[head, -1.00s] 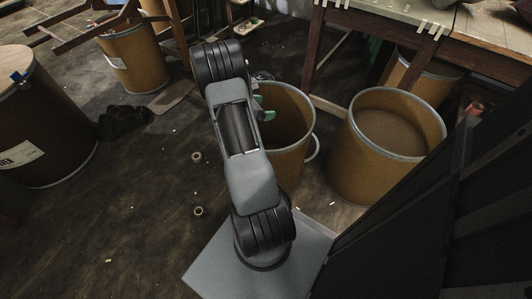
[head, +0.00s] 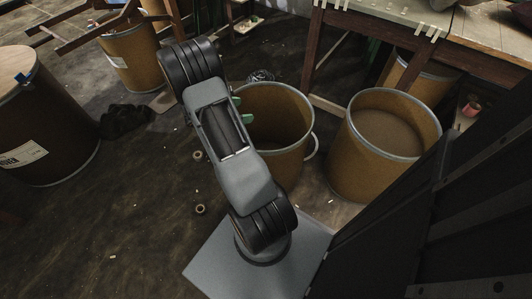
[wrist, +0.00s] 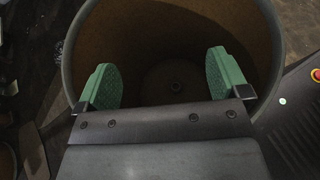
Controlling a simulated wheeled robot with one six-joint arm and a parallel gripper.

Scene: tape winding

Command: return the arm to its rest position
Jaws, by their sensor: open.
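My arm (head: 228,135) rises from its mount on my grey base plate and leans to the left in the head view. My gripper (wrist: 167,82) shows in the wrist view with its two green finger pads wide apart and nothing between them. It points down over the open mouth of a brown drum (wrist: 190,30), which also shows in the head view (head: 285,135). In the head view the arm hides most of the gripper; only bits of green pad show beside the drum's left rim.
A second open drum (head: 385,150) stands to the right, with another drum (head: 425,80) behind it near the workbench (head: 395,22). A lidded dark drum (head: 40,120) stands at left. A black bag (head: 125,122) and small tape rolls (head: 199,209) lie on the floor. The floor at left is mostly clear.

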